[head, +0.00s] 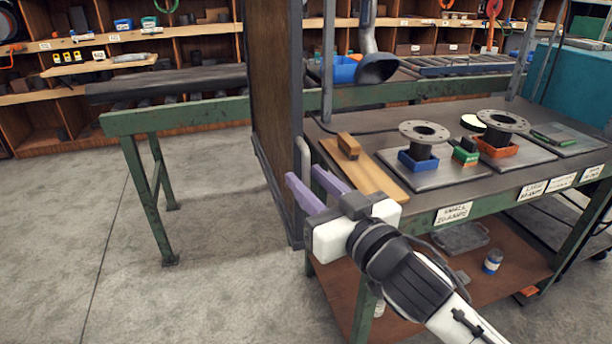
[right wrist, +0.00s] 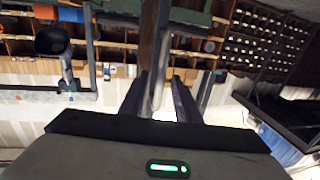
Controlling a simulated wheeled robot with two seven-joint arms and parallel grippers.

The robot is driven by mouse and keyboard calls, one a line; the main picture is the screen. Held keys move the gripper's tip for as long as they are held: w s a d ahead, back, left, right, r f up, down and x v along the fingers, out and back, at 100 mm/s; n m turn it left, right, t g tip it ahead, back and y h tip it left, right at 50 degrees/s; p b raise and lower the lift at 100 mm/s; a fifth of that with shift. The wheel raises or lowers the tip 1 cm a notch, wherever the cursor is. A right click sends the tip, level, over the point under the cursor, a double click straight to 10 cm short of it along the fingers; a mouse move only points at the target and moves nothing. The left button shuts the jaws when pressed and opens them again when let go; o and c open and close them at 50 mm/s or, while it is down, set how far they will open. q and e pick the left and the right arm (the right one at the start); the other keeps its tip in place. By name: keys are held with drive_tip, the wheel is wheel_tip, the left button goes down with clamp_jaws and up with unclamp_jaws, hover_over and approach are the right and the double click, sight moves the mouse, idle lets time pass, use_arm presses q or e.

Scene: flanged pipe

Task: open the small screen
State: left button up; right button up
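The small screen (head: 270,105) is a tall brown panel with a dark frame, standing at the left end of the workbench. A grey upright handle (head: 302,152) is on its near edge. My right gripper (head: 304,178) has purple fingers spread apart, at the lower part of the handle. In the right wrist view, the fingers (right wrist: 160,95) are apart with a narrow upright bar between them. I cannot tell whether either finger touches it. My left gripper is not in view.
The workbench (head: 480,188) at right carries a wooden board with a brush (head: 348,145), and flanged pipes (head: 424,132) in blue and red holders. A green-legged roller stand (head: 150,122) is behind the screen. The floor (head: 200,270) at left is clear.

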drive_tip(key=shift+w+a, duration=0.35)
drive_tip(key=shift+w, duration=0.25)
clamp_jaws()
